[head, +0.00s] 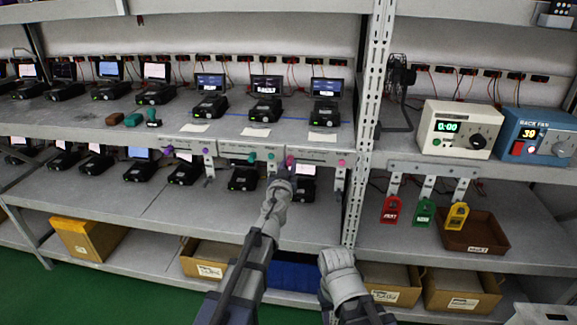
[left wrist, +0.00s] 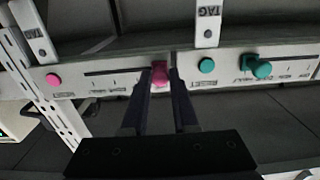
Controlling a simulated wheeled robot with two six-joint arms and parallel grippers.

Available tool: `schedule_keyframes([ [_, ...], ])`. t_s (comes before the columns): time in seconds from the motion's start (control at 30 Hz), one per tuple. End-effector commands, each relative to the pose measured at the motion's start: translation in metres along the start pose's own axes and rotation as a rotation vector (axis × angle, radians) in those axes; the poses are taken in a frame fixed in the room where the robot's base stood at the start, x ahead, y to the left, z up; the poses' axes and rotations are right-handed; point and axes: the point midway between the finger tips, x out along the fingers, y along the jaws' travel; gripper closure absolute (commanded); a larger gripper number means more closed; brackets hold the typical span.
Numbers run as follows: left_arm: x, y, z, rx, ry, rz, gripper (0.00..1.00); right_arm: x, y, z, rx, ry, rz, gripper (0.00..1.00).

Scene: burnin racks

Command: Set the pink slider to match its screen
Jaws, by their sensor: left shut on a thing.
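The pink slider knob (head: 290,162) sits on the control strip at the front edge of the middle shelf. My left gripper (head: 286,171) reaches up to it from below. In the left wrist view, the fingers (left wrist: 160,84) are on both sides of the pink slider knob (left wrist: 160,73), shut on it, at one end of a dark slot (left wrist: 112,72). The pink button (left wrist: 53,79) is at the slot's far side; it also shows in the head view (head: 341,162). The screen (head: 327,87) above the strip is lit, but its text is too small to read.
A teal button (left wrist: 206,65) and a teal slider knob (left wrist: 258,67) are beside the pink knob. Hanging tags (left wrist: 208,22) and a perforated upright (head: 361,180) are close by. My right forearm (head: 345,280) is low in front of the cardboard boxes (head: 390,296).

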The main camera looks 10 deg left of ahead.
Motion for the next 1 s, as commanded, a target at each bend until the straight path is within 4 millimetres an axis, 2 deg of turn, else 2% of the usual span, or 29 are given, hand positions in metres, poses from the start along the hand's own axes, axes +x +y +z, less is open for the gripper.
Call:
schedule_keyframes([
  [0.03, -0.0001, 0.0000, 0.0000, 0.000, 0.000, 0.000, 0.87, 0.0000, 0.0000, 0.0000, 0.000, 0.000, 0.000, 0.50],
  [0.17, -0.0001, 0.0000, 0.0000, 0.000, 0.000, 0.000, 1.00, 0.0000, 0.0000, 0.0000, 0.000, 0.000, 0.000, 0.50],
  [1.0, -0.0001, 0.0000, 0.0000, 0.000, 0.000, 0.000, 1.00, 0.0000, 0.0000, 0.0000, 0.000, 0.000, 0.000, 0.50],
])
